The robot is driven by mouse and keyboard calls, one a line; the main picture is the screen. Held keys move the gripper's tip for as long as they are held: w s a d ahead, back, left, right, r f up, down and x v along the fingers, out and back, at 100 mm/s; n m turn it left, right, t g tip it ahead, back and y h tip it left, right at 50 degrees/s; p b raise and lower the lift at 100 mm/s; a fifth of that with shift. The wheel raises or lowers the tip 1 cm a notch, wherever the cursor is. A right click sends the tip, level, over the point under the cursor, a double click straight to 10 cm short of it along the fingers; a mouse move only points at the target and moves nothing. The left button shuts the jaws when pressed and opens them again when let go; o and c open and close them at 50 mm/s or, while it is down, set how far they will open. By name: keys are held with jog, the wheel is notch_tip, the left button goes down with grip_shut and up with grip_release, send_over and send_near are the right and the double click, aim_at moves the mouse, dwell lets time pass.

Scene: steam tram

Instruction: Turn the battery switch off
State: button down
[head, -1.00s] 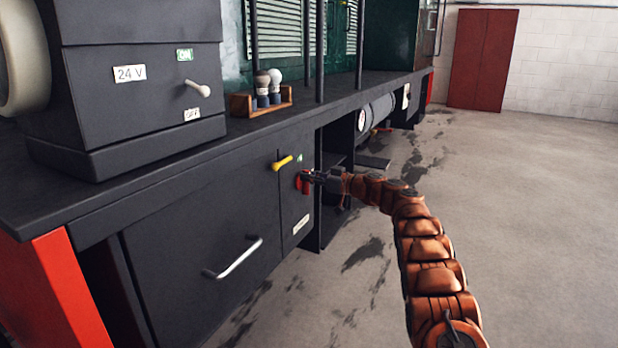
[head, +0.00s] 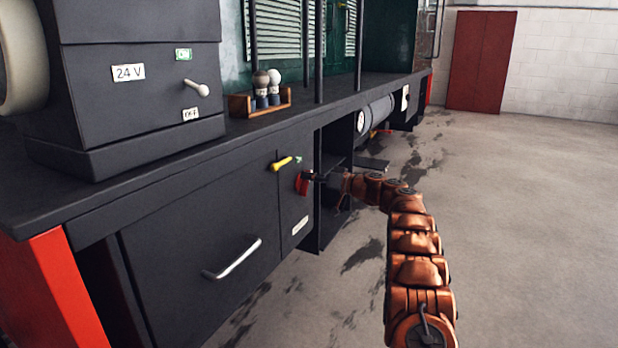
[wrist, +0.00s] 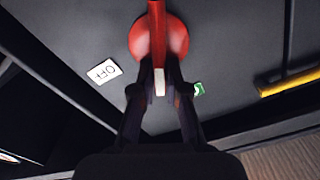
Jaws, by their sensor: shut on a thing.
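The red battery switch (head: 302,185) sits on the dark cabinet front below the deck edge. In the wrist view it is a red disc (wrist: 175,38) with a raised red bar handle that has a white tip (wrist: 159,80). My gripper (head: 311,176) is at the switch, its two fingers (wrist: 159,92) shut on the handle near that tip. A white OFF label (wrist: 104,72) lies left of the disc in the wrist view, and a small green label (wrist: 199,89) lies right of the fingers. The handle's tip lies between the two labels. The fingers partly hide the switch in the head view.
A yellow handle (head: 283,163) sits just up and left of the switch. A drawer with a silver handle (head: 233,260) is at lower left. A 24 V box (head: 145,95) with a white lever stands on the deck. The floor on the right is clear.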

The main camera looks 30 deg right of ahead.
jog(key=m+p, duration=0.2)
jog(key=shift+w+m, duration=0.15)
jog(key=shift+m, duration=0.25)
jog(key=m+p, duration=0.2)
jog(key=p, duration=0.1)
jog(key=m+p, duration=0.1)
jog(key=shift+w+d+f+m+p, duration=0.1)
jog(key=shift+d+f+m+p, duration=0.15)
jog(key=shift+d+m+p, duration=0.1)
jog(key=shift+d+f+m+p, duration=0.1)
jog(key=shift+f+m+p, duration=0.2)
jog(key=shift+m+p, duration=0.6)
jog(key=shift+d+f+m+p, duration=0.1)
jog(key=shift+f+m+p, duration=0.25)
jog(key=shift+m+p, duration=0.6)
jog(key=shift+f+m+p, duration=0.3)
jog(key=shift+m+p, duration=0.25)
jog(key=shift+m, duration=0.65)
jog(key=c, duration=1.2)
grip_release()
jog(key=shift+w, duration=0.1)
